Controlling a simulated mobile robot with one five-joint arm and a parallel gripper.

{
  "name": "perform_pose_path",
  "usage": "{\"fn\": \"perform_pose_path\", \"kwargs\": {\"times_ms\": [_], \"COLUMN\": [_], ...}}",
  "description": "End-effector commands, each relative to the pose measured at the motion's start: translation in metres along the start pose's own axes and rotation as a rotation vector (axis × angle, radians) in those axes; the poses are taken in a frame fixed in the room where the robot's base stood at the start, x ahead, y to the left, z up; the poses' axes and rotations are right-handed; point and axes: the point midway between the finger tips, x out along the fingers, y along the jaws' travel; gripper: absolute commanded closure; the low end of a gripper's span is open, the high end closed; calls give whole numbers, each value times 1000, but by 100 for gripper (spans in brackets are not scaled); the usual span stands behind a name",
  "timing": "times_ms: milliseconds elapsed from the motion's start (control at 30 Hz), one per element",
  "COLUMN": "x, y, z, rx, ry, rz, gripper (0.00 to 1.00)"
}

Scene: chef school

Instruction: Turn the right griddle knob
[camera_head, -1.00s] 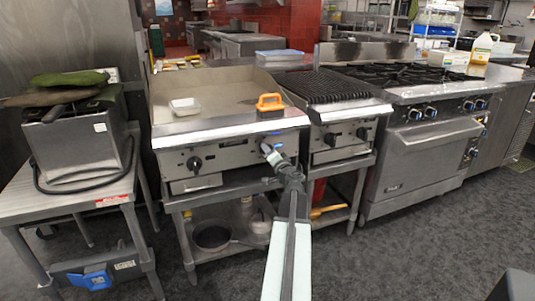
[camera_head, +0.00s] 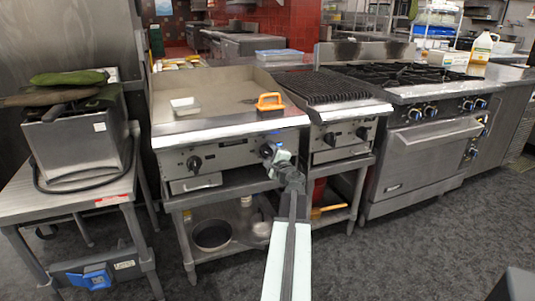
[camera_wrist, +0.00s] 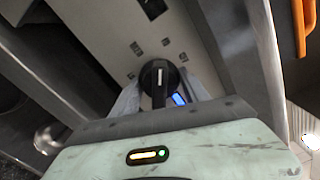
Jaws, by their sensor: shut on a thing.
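The right griddle knob (camera_wrist: 158,77) is black and round with a raised grip bar, on the griddle's steel front panel. In the head view the knob (camera_head: 267,150) shows just left of my gripper (camera_head: 273,154). In the wrist view my gripper (camera_wrist: 160,92) has one finger on each side of the knob and is shut on it. The bar stands near upright in that view. The left griddle knob (camera_head: 194,163) is apart, farther left on the same panel. The griddle (camera_head: 226,90) has a flat steel top.
An orange-handled tool (camera_head: 270,102) and a small white tray (camera_head: 185,105) rest on the griddle. A ribbed grill (camera_head: 330,86) with its own knobs adjoins on the right. A steel table (camera_head: 80,198) with a fryer stands left. The floor in front is clear.

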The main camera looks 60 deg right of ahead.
Motion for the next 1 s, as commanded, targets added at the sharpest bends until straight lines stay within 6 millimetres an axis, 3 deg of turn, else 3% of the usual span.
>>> {"fn": "perform_pose_path", "kwargs": {"times_ms": [600, 1000], "x": [1, 1], "y": [2, 3], "z": [2, 3], "rx": [579, 859], "ry": [-3, -3], "rz": [2, 2], "gripper": [88, 88]}}
